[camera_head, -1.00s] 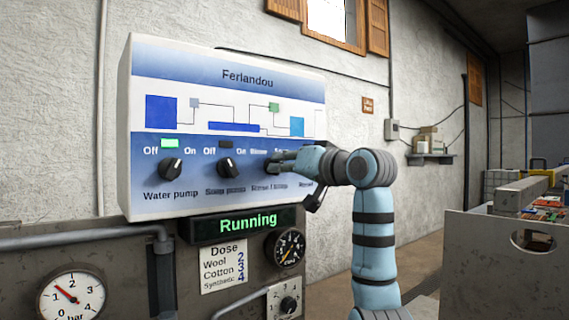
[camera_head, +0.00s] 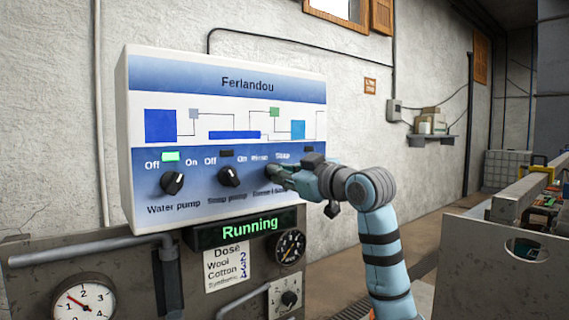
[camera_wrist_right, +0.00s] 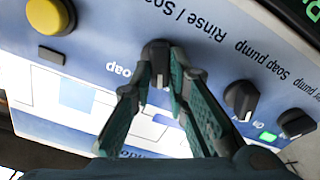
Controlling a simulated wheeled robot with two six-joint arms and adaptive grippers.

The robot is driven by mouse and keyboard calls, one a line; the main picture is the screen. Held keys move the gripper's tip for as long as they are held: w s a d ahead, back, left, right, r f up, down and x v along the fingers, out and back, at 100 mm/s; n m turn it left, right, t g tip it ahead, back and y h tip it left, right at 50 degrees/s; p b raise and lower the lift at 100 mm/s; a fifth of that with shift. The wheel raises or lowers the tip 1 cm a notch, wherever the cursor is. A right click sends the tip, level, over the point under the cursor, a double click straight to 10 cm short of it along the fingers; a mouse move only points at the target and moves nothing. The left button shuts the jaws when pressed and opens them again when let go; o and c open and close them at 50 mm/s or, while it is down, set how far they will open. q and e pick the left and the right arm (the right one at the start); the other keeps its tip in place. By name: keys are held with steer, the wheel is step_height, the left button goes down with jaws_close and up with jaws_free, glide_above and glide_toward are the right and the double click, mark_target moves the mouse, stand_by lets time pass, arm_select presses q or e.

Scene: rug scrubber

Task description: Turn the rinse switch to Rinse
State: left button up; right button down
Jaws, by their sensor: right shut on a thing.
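The Rinse / Soap switch is a dark round knob (camera_wrist_right: 156,50) on the white and blue Ferlandou panel (camera_head: 228,84), right of the soap pump knob (camera_head: 229,176). My left gripper is not in view.
The water pump knob (camera_head: 172,183) is at left below a lit green lamp (camera_head: 170,156); the soap pump lamp is dark. A display (camera_head: 247,229) reads Running. A yellow button (camera_wrist_right: 47,15) is beside the switch. A grey bin (camera_head: 500,265) stands at right.

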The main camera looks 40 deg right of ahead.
steer(key=shift+n+p, duration=0.35)
steer(key=shift+n, duration=0.15)
steer(key=c, duration=1.6)
jaws_free()
steer(key=shift+o, duration=0.2)
steer(key=s, duration=0.7)
steer(key=shift+s, duration=0.4)
steer(key=shift+w+a, duration=0.1)
